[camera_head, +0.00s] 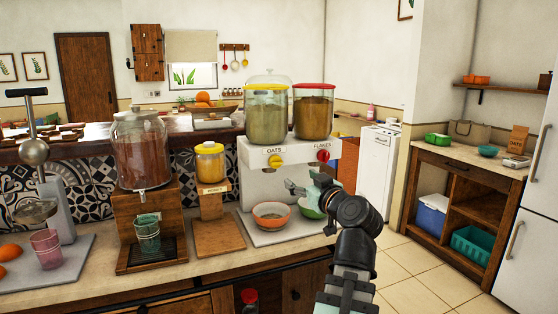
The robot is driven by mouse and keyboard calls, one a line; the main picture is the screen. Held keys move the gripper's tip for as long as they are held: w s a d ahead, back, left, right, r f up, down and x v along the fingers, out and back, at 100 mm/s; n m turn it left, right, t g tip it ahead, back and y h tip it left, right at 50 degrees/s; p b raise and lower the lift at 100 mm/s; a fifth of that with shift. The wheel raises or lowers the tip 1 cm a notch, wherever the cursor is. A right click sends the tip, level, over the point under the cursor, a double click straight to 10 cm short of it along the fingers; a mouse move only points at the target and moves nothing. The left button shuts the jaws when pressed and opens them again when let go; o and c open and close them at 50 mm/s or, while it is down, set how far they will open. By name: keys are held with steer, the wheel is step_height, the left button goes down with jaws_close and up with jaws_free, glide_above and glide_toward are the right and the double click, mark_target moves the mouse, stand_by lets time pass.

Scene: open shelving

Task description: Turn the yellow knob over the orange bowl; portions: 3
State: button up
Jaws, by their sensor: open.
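The yellow knob (276,160) is on the front of the white dispenser (249,172), under the label OATS and a clear container (267,115) with a yellow-green filling. The orange bowl (271,214) stands below it on the dispenser's base tray. A pale content shows in the bowl, but its amount is hard to tell. My gripper (296,186) is open and empty, in front of the dispenser. In the picture it is right of and below the yellow knob, and above and right of the orange bowl. It appears apart from both.
A red knob (322,155) under FLAKES is close above my gripper. A green bowl (312,208) is partly hidden behind my arm. A honey jar (210,162) on a wooden stand and a drink dispenser (141,150) stand to the left.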

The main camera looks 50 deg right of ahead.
mark_target(278, 164)
steer(key=x, duration=1.4)
steer(key=shift+w+d, duration=0.15)
steer(key=shift+r, duration=0.1)
steer(key=c, duration=1.1)
